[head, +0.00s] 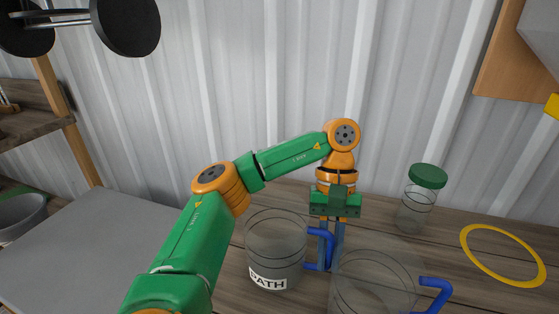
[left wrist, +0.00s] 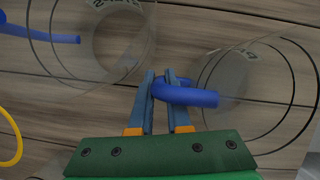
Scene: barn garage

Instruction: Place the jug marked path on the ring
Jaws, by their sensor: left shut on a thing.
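The clear jug marked PATH (head: 275,243) stands upright at the table's middle in the head view, its blue handle to the right. In the left wrist view the same jug (left wrist: 243,80) is at the right. My left gripper (head: 328,262) points down and is shut on its blue handle (left wrist: 185,95). I cannot tell whether the jug touches the table. The yellow ring (head: 468,249) lies flat at the table's right; part of it shows in the left wrist view (left wrist: 15,150). My right gripper is not in view.
A second clear jug (head: 372,288) with a blue handle stands just right of the PATH jug, between it and the ring. A green-lidded jar (head: 417,205) stands behind, left of the ring. A corrugated wall (head: 250,100) closes the back. The ring's inside looks empty.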

